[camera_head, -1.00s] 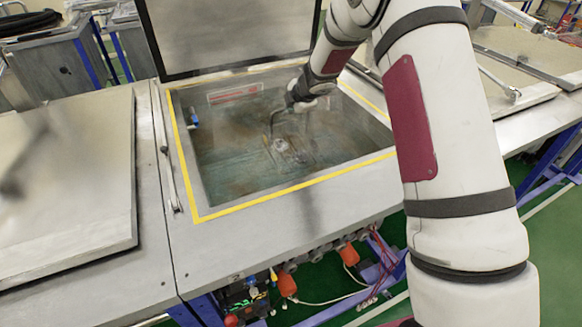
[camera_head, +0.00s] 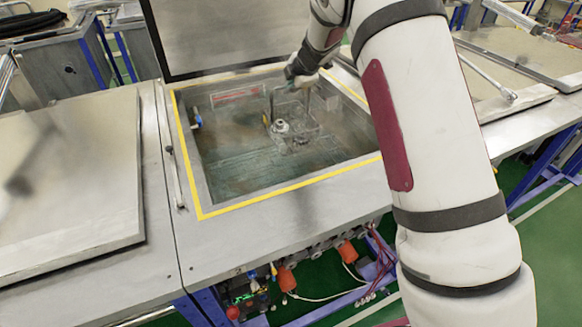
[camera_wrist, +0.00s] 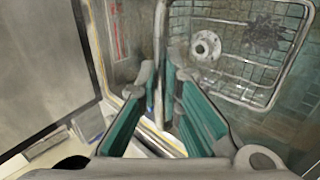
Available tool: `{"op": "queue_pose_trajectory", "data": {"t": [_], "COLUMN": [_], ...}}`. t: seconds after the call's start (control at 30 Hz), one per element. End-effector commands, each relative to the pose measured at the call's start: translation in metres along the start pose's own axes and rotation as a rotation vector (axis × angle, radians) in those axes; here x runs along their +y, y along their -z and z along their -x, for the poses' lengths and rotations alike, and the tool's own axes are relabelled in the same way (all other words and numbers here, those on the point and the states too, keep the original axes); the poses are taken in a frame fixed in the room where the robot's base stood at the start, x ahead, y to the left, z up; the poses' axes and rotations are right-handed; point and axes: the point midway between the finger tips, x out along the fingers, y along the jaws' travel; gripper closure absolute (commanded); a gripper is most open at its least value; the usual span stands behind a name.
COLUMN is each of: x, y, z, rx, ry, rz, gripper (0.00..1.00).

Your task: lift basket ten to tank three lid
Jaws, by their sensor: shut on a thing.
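A wire basket (camera_head: 312,122) hangs by its tall handle (camera_head: 272,105) over the open tank (camera_head: 215,208) with the yellow-lined rim. It holds a pale round part (camera_head: 281,126) and a dark toothed part. My gripper (camera_head: 299,78) is above it, shut on the handle; the arm partly hides the grip. In the wrist view my gripper (camera_wrist: 161,85) closes on the handle bar (camera_wrist: 160,35), and the basket (camera_wrist: 292,62) is at upper right with the pale ring (camera_wrist: 205,45) and dark gear (camera_wrist: 265,32). No number is readable on basket or tank.
The tank's raised lid (camera_head: 235,40) stands upright behind the opening. A closed lid (camera_head: 75,175) lies flat at left, and further flat lids (camera_head: 525,75) lie at right. A rod (camera_head: 175,180) is by the tank's left rim. Murky liquid (camera_head: 235,165) shows in the tank.

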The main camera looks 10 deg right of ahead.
Motion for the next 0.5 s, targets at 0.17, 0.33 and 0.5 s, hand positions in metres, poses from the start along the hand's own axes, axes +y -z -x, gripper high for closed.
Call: {"op": "queue_pose_trajectory", "data": {"t": [0.17,0.33,0.5], "x": [0.013,0.022,0.032], "y": [0.0,0.0,0.001], "z": [0.013,0.024,0.034], "rx": [-0.001,-0.001,-0.001], "ry": [-0.004,-0.004,-0.005], "rz": [0.002,0.002,0.001], "gripper": [1.0,1.0,1.0]}}
